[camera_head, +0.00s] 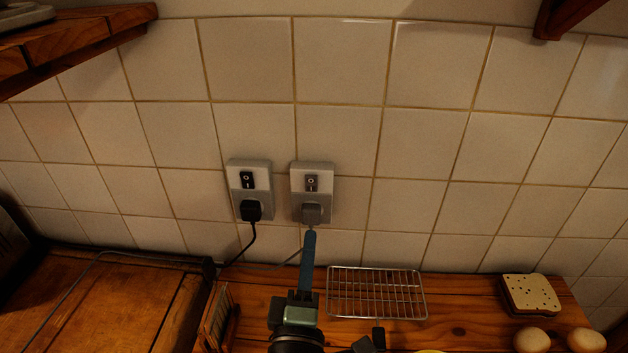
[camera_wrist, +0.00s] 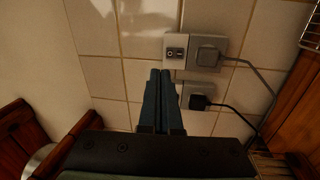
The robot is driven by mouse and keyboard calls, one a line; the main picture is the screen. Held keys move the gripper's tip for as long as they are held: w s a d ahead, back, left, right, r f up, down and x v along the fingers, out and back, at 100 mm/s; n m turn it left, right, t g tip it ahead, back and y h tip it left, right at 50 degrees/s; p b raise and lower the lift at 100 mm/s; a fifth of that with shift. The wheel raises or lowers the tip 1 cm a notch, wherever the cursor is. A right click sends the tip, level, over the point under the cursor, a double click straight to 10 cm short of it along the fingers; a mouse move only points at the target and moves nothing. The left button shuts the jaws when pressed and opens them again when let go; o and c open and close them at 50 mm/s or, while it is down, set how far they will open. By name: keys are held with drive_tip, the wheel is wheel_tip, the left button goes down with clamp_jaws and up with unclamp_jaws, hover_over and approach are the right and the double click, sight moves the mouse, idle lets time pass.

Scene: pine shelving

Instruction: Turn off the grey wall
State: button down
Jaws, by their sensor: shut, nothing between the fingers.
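The left socket (camera_head: 236,168) has a black plug (camera_head: 251,210) and a black switch (camera_head: 247,180). My gripper (camera_head: 310,235) is shut and empty, with its blue fingers upright just below the grey plug in the head view. In the wrist view the fingertips (camera_wrist: 161,73) appear just below the grey plug's switch (camera_wrist: 174,53), close to the sockets; I cannot tell if they touch anything.
A wire rack (camera_head: 376,293) lies on the wooden counter right of my gripper. A slice of bread or cheese (camera_head: 530,294) and two eggs (camera_head: 531,340) are farther right. A small wooden rack (camera_head: 217,318) stands at left. Cords run from both plugs. Shelves jut out above.

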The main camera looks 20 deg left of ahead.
drive_tip(key=shift+s+a+f+n+g, duration=0.15)
drive_tip(key=shift+s+a+f+n, duration=0.1)
drive_tip(key=shift+f, duration=0.25)
drive_tip(key=shift+s+a+f+n+g, duration=0.15)
drive_tip(key=shift+f+n, duration=0.1)
drive_tip(key=shift+f, duration=0.25)
drive_tip(key=shift+w, duration=0.1)
approach(312, 180)
drive_tip(key=x, duration=0.7)
drive_tip(key=shift+f+b, duration=0.2)
drive_tip(key=shift+b, duration=0.2)
drive_tip(key=shift+r+p, duration=0.15)
drive_tip(key=shift+p, duration=0.2)
